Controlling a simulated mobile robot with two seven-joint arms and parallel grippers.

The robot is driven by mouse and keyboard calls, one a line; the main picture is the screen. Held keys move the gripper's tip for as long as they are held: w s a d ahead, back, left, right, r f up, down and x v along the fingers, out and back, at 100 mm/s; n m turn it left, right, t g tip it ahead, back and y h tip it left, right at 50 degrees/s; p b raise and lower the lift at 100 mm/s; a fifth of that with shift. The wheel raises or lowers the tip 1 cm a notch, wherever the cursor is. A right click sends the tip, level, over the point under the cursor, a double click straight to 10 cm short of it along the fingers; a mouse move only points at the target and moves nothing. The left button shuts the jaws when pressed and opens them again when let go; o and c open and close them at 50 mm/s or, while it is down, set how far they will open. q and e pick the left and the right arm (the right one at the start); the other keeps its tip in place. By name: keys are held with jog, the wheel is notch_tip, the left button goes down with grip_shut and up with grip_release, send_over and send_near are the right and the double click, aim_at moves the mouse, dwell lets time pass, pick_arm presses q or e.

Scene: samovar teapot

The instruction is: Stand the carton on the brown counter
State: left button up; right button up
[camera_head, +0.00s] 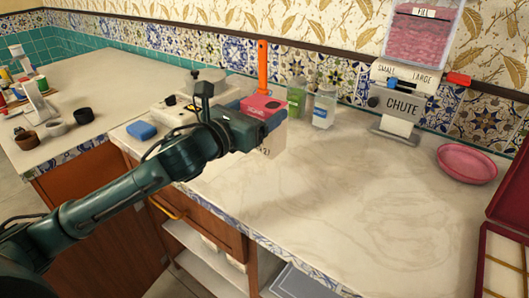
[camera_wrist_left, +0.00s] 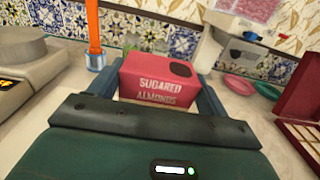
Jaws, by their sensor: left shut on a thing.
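The carton (camera_head: 263,107) has a pink top and a pale lower body. In the left wrist view its pink face (camera_wrist_left: 160,80) reads "SUGARED ALMONDS". My left gripper (camera_head: 268,122) is shut on it, with one finger on each side. The carton looks upright over the right-hand counter (camera_head: 330,195), which has a pale marbled top and brown wooden front. I cannot tell whether its base touches the top. Another counter (camera_head: 85,85) with a pale top and brown front stands at the left. My right gripper is not in view.
A chute dispenser (camera_head: 398,105), pink dish (camera_head: 467,163) and red box (camera_head: 503,255) are at the right. The right-hand counter's middle is clear.

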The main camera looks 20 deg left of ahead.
aim_at(258, 152)
pick_arm(q)
notch_tip(258, 152, down, 3)
jog(key=shift+s+r, duration=0.1)
jog(key=shift+r, duration=0.1)
notch_tip(258, 152, down, 4)
jog(key=shift+r+b, duration=0.1)
jog(key=shift+b, duration=0.65)
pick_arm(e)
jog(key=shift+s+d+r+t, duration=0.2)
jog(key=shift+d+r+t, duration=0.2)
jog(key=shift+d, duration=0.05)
pick_arm(q)
jog(key=o, duration=1.2)
jog(key=shift+f, duration=0.2)
jog(key=shift+c, duration=0.2)
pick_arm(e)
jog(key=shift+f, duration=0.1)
pick_arm(q)
jog(key=shift+r, duration=0.1)
